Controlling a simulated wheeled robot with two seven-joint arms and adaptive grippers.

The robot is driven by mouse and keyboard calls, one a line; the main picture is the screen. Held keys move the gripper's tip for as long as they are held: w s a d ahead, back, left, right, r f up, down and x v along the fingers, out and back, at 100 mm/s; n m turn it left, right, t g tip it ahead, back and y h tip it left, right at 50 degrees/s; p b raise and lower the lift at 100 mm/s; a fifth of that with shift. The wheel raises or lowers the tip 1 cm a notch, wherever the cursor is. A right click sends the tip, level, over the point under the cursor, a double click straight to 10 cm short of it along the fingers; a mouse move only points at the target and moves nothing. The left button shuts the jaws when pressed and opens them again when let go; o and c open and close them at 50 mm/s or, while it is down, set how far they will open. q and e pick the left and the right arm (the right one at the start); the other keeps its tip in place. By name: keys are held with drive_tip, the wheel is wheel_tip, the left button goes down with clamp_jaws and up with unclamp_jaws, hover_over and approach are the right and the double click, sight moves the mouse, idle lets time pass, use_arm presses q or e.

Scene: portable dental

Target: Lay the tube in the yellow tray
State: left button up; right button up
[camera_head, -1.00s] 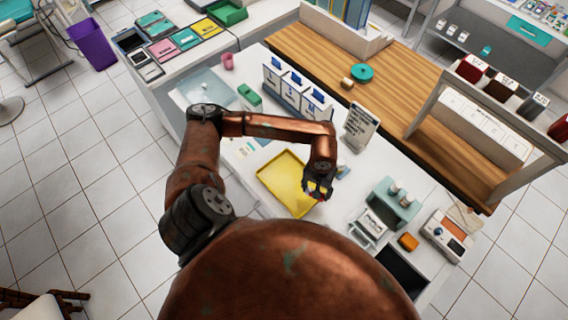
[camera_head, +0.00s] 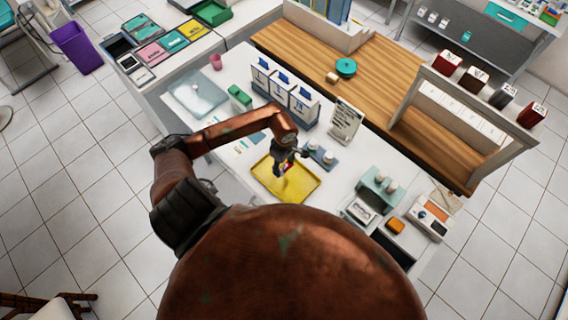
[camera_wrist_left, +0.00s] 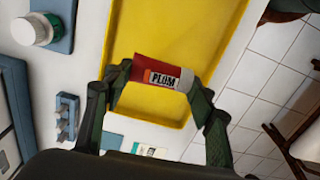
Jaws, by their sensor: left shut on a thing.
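The yellow tray (camera_head: 298,184) lies on the white counter in the head view, and it fills the upper middle of the left wrist view (camera_wrist_left: 205,45). My left gripper (camera_head: 283,168) is above the tray. In the left wrist view the gripper (camera_wrist_left: 160,82) is shut on a red and white tube (camera_wrist_left: 158,69) labelled "PLOM", its fingers at the tube's two sides. The tube (camera_head: 286,167) shows only as a small red and white spot in the head view. Its height above the tray is hard to tell. My right gripper is not in view.
A blue-grey holder with white-capped jars (camera_head: 321,155) stands just right of the tray. A sign (camera_head: 345,122) and white boxes (camera_head: 303,106) stand behind.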

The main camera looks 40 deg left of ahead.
use_arm(q)
drive_tip(key=b, duration=0.4)
hover_over(284, 176)
wheel_tip(284, 176, down, 5)
drive_tip(key=shift+f, duration=0.15)
drive_tip(key=shift+f+b, duration=0.35)
drive_tip(key=shift+f, duration=0.25)
drive_tip(key=shift+r, duration=0.1)
drive_tip(key=o, duration=1.2)
wheel_tip(284, 176, up, 12)
